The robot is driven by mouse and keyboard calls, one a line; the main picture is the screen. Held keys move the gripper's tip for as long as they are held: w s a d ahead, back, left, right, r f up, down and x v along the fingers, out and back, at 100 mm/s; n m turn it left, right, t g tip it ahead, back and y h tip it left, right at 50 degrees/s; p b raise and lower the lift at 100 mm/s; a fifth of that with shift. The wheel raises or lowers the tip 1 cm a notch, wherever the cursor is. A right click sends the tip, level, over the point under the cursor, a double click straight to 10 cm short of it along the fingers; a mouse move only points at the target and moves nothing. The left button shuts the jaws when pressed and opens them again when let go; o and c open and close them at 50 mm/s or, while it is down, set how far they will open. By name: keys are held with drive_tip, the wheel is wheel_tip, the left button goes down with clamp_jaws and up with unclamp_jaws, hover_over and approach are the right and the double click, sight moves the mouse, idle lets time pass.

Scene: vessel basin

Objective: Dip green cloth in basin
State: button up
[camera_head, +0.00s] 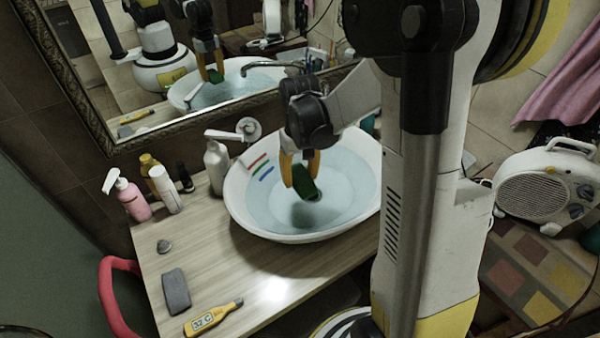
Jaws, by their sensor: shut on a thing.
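My gripper (298,168) points down over the white basin (238,212), its yellow fingers shut on the green cloth (305,184). The cloth hangs below the fingertips as a small dark green bundle. The basin holds pale blue water (345,190), and a dark patch shows in the water under the cloth. I cannot tell whether the cloth touches the water. Red, green and blue stripes mark the basin's inner left wall. My own column hides the basin's right side.
A pink pump bottle (133,198), a white pump bottle (216,165) and other small bottles stand left of the basin. A grey block (176,291) and yellow thermometer (213,317) lie on the wooden counter (215,262).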

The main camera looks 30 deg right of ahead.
wheel_tip(320, 180, down, 9)
drive_tip(key=b, duration=0.7)
drive_tip(key=shift+f, duration=0.1)
drive_tip(key=shift+d, duration=0.1)
drive_tip(key=shift+d, duration=0.5)
drive_tip(key=shift+a, duration=0.15)
drive_tip(key=shift+a, duration=0.5)
wheel_tip(320, 180, up, 11)
drive_tip(key=p, duration=0.8)
idle(0.4)
